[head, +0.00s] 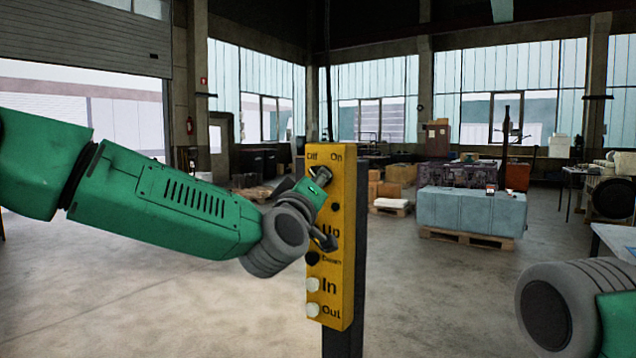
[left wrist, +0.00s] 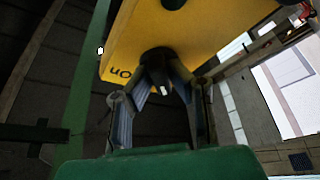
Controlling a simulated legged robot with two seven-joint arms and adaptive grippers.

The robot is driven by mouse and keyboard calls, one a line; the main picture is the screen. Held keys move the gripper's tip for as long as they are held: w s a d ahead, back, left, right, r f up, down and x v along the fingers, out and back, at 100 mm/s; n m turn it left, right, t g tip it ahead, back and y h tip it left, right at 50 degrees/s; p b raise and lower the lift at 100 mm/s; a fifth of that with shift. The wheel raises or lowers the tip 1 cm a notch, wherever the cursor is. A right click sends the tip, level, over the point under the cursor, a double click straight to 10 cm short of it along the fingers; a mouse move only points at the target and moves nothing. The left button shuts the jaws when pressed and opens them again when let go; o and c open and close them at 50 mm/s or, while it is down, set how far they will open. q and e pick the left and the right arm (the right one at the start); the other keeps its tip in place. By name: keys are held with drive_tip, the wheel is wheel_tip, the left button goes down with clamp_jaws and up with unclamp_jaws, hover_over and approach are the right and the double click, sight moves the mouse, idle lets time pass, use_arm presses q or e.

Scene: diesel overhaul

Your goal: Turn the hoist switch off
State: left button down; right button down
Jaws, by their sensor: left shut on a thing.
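The yellow hoist control box (head: 345,215) hangs upright in the middle of the head view, with "Off" and "On" printed at its top. The hoist switch is a dark knob below those words; in the left wrist view the knob (left wrist: 157,60) sits on the yellow face near the upside-down "On". My left gripper (head: 321,176) reaches the box's upper part from the left. In the left wrist view its two fingers (left wrist: 162,88) are closed around the knob. The knob's angle is largely hidden. My right gripper is out of view; only part of that arm shows.
Below the switch are the "Up" and "Down" controls, partly hidden by my arm, and white "In" and "Out" buttons (head: 313,297). A dark post stands behind the box. A blue-grey block (head: 468,211) on a pallet stands farther back. The floor around is mostly clear.

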use_arm(q)
drive_tip(key=c, duration=1.5)
unclamp_jaws()
drive_tip(key=shift+c, duration=0.2)
drive_tip(key=shift+w+f, duration=0.1)
drive_tip(key=shift+w, duration=0.05)
drive_tip(key=v, duration=1.2)
drive_tip(key=shift+f, duration=0.1)
